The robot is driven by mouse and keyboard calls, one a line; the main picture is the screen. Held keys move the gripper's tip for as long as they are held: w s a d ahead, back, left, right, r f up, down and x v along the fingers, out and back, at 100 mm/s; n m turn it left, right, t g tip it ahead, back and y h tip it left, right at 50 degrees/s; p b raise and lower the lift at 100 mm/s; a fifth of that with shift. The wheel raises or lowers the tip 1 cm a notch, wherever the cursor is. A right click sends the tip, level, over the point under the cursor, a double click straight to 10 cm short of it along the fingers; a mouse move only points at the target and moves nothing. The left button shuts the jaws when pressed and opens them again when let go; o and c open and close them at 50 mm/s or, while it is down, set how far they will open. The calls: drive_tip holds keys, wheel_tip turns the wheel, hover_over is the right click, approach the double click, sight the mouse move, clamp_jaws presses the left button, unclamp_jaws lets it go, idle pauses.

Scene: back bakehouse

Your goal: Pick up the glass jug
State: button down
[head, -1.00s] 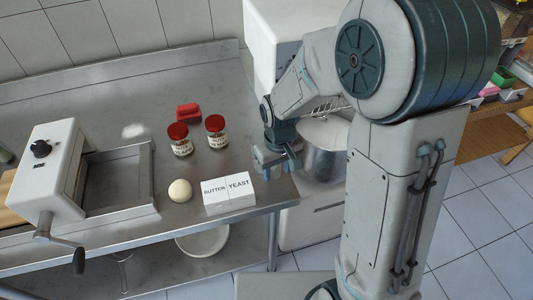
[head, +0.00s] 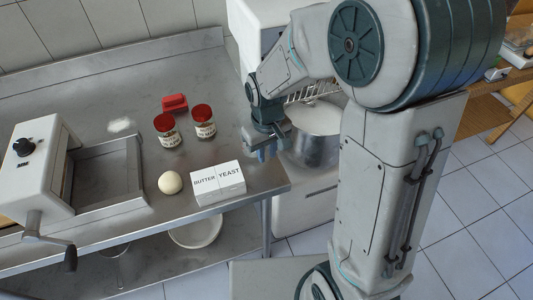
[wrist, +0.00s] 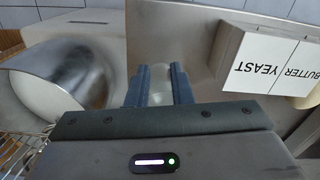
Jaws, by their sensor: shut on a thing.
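The glass jug (wrist: 160,96) is clear and very faint; in the wrist view a pale, see-through shape shows between my two fingers. My gripper (wrist: 160,82) is shut on it, the blue fingers on either side. In the head view my gripper (head: 262,150) is at the right end of the steel table, just beyond the butter and yeast boxes. I cannot make out the jug there, nor tell whether it touches the table.
A mixer with a steel bowl (head: 318,148) stands close right of my gripper. Butter and yeast boxes (head: 218,183), a dough ball (head: 170,182), two red-lidded jars (head: 203,121) and a red block (head: 174,103) are on the table (head: 95,100). A cranked machine (head: 38,165) stands left.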

wheel_tip(320, 180, up, 2)
drive_tip(key=s+d+r+b, duration=0.1)
drive_tip(key=s+d+r, duration=0.6)
drive_tip(key=s, duration=0.1)
drive_tip(key=shift+s+d+b, duration=0.2)
drive_tip(key=shift+s+b, duration=0.1)
drive_tip(key=shift+s, duration=0.1)
idle(0.3)
drive_tip(key=shift+r, duration=0.1)
idle(0.9)
